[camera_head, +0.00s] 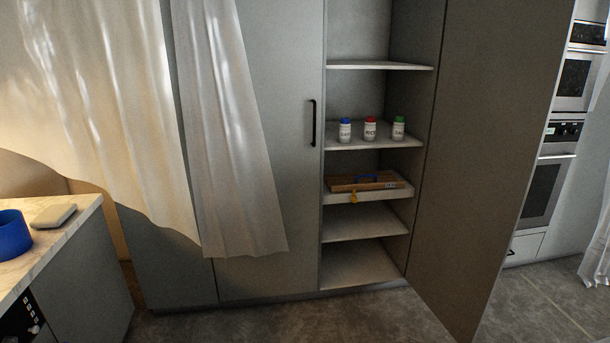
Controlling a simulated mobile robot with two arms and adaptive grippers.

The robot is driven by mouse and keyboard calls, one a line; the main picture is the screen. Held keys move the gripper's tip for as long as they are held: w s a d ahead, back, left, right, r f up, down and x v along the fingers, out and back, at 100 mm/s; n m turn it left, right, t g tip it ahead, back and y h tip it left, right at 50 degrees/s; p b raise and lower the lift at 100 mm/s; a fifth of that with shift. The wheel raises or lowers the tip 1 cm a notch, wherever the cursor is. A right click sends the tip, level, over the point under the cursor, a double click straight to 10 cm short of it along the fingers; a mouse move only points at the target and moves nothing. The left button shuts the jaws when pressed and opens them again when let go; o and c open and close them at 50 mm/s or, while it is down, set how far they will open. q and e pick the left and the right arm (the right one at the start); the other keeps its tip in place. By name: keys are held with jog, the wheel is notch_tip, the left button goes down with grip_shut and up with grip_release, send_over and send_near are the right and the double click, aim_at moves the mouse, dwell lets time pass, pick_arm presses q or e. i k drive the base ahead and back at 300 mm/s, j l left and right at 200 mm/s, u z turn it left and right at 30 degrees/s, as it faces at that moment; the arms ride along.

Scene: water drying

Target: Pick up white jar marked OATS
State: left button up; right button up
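Three small white jars stand upright in a row on a shelf (365,145) of the open tall cupboard. The left jar (345,133) has a blue lid, the middle jar (370,131) a red lid and the right jar (398,131) a green lid. Each carries dark lettering on its front. The lettering is too small to read surely, so I cannot tell which jar is marked OATS. The jars stand apart from each other. Neither of my grippers is in view.
The cupboard's right door (480,150) stands open; its left door (265,190) is shut. A tray (340,196) with a wooden item sits below the jars. Curtains (215,120) hang at left. A counter (75,235) holds a blue container (14,235). The floor ahead is clear.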

aim_at(344, 131)
jog(key=i+l+z, duration=0.15)
jog(key=i, duration=0.55)
jog(key=i+l+z, duration=0.15)
jog(key=i, duration=0.6)
jog(key=i+l, duration=0.1)
jog(key=i, duration=0.3)
jog(key=i+l, duration=0.1)
jog(key=i, duration=0.3)
